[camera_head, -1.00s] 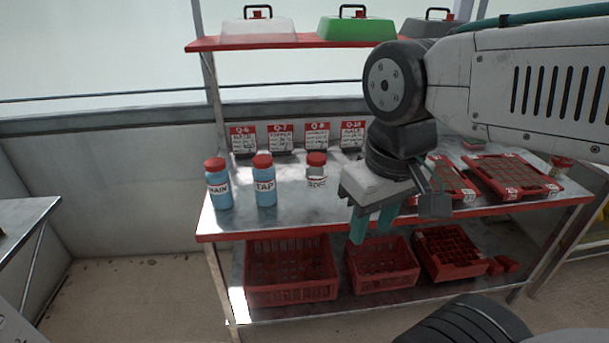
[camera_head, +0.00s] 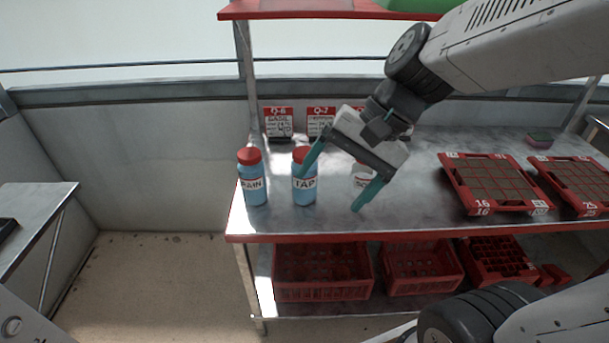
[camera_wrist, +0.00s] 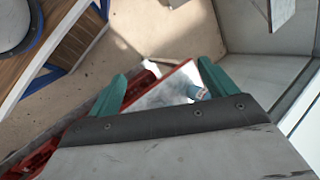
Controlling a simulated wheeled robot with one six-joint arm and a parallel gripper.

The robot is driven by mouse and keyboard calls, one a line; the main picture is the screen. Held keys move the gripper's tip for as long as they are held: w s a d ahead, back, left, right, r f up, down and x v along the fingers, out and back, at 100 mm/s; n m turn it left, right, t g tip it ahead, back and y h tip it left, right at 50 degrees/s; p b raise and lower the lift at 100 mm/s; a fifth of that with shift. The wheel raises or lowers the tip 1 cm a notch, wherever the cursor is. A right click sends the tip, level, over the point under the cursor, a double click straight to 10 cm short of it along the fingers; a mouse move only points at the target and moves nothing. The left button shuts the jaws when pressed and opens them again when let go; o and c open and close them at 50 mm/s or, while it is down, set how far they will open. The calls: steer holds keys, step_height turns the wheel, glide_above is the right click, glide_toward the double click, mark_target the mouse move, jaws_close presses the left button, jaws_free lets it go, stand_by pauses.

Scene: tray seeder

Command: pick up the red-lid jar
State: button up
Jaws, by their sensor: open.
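The small clear jar (camera_head: 361,182) with a white label stands on the metal bench top (camera_head: 420,212); in the head view my gripper covers its lid and much of its body. My gripper (camera_head: 330,193) is open and tilted, its teal fingers spread in front of the jar and the TAP bottle. No object is seen held between the fingers. In the wrist view the open fingers (camera_wrist: 162,70) have bright bench top between them. A bit of a blue bottle (camera_wrist: 199,95) shows beside the right finger there. The jar is not clearly seen in that view.
Blue red-capped bottles, RAIN (camera_head: 254,184) and TAP (camera_head: 299,194), stand left of the jar. Red seed trays (camera_head: 480,205) lie to the right. Sign cards (camera_head: 278,122) stand behind. A red shelf (camera_head: 290,10) is above; red crates (camera_head: 320,292) are below.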

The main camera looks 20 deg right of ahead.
steer(key=w+a+f+m+t+y, duration=0.2)
steer(key=w+m+y, duration=0.1)
steer(key=w+m, duration=0.4)
steer(key=m+t+h, duration=0.1)
steer(key=m+t, duration=0.6)
steer(key=m, duration=0.8)
glide_toward(300, 153)
steer(key=w+a+f, duration=0.1)
steer(key=w+f, duration=0.2)
steer(key=shift+h, duration=0.3)
steer(key=x, duration=0.7)
steer(key=shift+w+a+r, duration=0.2)
steer(key=shift+w+a, duration=0.1)
steer(key=shift+a, duration=0.05)
steer(key=c, duration=1.7)
jaws_close()
steer(key=shift+r, duration=0.2)
